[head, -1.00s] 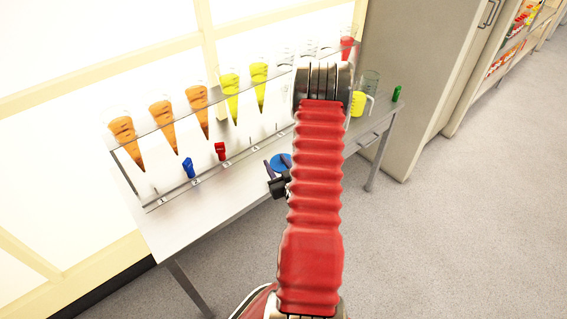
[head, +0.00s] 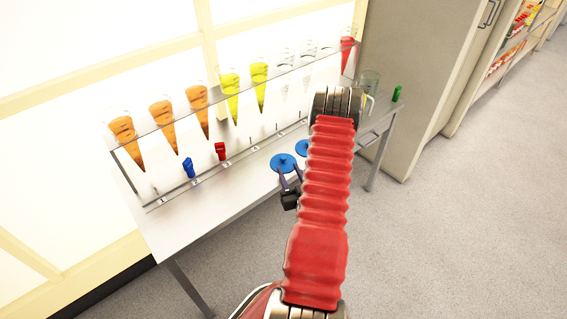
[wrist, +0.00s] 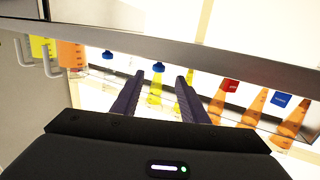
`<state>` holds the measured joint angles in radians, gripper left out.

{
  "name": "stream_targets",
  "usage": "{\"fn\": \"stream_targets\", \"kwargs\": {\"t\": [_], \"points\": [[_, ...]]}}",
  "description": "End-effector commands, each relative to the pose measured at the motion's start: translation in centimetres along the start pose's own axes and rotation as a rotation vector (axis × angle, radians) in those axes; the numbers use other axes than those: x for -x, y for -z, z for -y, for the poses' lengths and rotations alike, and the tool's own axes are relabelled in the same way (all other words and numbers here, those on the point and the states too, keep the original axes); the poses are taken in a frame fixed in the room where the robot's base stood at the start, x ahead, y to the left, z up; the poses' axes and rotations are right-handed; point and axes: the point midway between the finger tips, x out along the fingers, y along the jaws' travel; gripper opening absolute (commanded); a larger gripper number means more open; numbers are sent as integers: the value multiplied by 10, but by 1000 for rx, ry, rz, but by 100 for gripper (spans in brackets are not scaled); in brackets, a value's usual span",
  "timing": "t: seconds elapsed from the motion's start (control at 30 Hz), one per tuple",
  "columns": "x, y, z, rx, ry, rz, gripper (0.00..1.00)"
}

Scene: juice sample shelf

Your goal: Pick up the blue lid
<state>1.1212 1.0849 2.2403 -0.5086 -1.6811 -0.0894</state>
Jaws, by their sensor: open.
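Two round blue lids lie on the table. One blue lid (head: 282,163) is fully visible, and another blue lid (head: 302,147) is partly hidden behind my arm, farther back to the right. My gripper (head: 290,176) is open and empty, its dark fingers pointing toward the nearer lid at the table's front. In the wrist view, a blue lid (wrist: 157,101) shows between the fingers of my gripper (wrist: 160,75), and the other blue lid (wrist: 107,55) is left of them. I cannot tell whether the fingers touch the lid.
A rack (head: 225,164) holds orange, yellow, clear and red cones along the table (head: 200,225). A clear beaker (head: 370,80) and a green item (head: 397,93) stand at the right end.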

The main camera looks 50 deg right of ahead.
Motion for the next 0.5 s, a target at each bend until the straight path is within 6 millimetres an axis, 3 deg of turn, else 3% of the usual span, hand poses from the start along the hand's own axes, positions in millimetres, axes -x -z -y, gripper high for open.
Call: {"fn": "stream_targets", "kwargs": {"t": [0.3, 0.5], "points": [[-50, 1, 1, 2, 2, -2, 40], [-66, 0, 0, 0, 0, 0, 40]]}}
